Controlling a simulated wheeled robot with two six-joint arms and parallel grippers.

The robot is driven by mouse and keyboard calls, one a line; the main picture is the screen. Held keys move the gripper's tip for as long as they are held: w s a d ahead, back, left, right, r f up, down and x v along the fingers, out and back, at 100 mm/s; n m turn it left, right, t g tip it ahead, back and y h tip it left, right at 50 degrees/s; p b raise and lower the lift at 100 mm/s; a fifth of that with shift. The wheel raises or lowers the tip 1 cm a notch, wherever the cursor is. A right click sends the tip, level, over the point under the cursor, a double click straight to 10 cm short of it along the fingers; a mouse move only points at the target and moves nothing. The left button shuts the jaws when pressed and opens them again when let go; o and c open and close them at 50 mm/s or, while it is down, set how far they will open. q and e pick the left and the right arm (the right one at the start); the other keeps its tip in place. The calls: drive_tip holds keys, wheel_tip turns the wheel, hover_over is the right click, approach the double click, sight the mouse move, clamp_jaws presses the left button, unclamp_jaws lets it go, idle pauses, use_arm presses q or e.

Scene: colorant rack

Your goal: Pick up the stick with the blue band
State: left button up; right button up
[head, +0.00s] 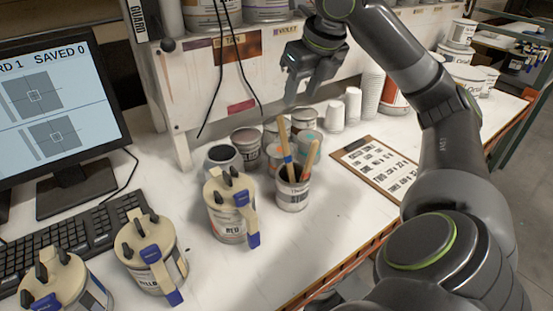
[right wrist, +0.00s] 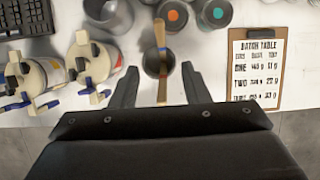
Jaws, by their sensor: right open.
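The stick with the blue band (head: 285,143) is a light wooden stirrer leaning upright in a small labelled can (head: 293,198). My right gripper (head: 302,92) is open and empty, above and behind the can in the head view. In the right wrist view, the banded stick (right wrist: 161,35) and the can (right wrist: 152,64) appear between the spread fingers, apart from them. The sticks' lower ends are hidden in the can. My left gripper is not in view.
Lidded paint cans, one labelled with red letters (head: 229,232), stand left of the stick can. Several small tins (head: 246,150) are close behind it. A clipboard (head: 378,168) lies to the right. A shelf (head: 215,95) with hanging cables stands at the back.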

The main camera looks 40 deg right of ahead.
approach(284, 137)
drive_tip(key=x, duration=0.5)
drive_tip(key=shift+w+f, duration=0.1)
drive_tip(key=shift+f, duration=0.3)
drive_tip(key=p+x, duration=0.1)
drive_tip(key=x, duration=0.4)
drive_tip(key=shift+w+d+p, duration=0.1)
drive_tip(key=shift+p, duration=0.2)
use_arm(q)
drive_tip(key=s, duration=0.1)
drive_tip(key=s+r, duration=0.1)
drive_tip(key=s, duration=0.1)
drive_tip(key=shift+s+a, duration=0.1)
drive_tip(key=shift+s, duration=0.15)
use_arm(e)
clamp_jaws()
